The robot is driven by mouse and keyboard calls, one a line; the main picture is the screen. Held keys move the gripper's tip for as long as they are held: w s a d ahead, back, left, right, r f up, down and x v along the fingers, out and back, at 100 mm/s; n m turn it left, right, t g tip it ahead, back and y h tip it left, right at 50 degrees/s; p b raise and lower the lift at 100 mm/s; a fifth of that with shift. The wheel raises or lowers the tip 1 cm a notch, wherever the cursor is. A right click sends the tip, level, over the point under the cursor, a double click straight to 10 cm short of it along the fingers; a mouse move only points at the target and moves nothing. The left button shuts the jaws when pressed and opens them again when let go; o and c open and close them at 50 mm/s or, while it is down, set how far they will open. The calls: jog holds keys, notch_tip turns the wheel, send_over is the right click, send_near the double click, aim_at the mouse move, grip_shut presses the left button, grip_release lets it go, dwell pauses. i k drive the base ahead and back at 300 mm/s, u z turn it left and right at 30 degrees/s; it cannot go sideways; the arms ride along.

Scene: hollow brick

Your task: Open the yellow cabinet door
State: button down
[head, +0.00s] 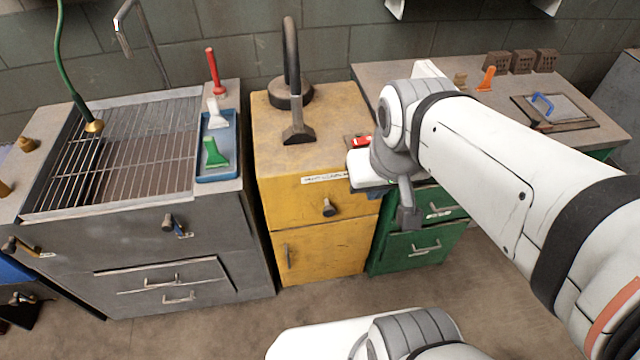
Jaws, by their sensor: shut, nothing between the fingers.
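The yellow cabinet (312,115) stands between the grey sink bench and the green cabinet. Its lower yellow door (325,252) looks closed, flush with the front. A small upright handle (287,257) is on the door's left side. Above the door is a yellow drawer front with a dark knob (328,207) and a white label. My gripper (409,222) points down in front of the green drawers, right of the yellow cabinet and apart from the door handle. It is shut and empty. My arm hides part of the green cabinet and the bench behind it.
The grey bench (165,240) with a grate sink stands left, a blue tray (217,172) on it. The green cabinet (418,250) adjoins on the right. A dark hooked fixture (291,92) stands on the yellow cabinet.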

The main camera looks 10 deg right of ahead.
aim_at(315, 245)
jog(key=z, duration=0.1)
jog(key=i, duration=0.3)
jog(key=z, duration=0.35)
jog(key=k, duration=2.2)
jog(key=u, duration=0.45)
jog(key=i, duration=1)
jog(key=u, duration=0.05)
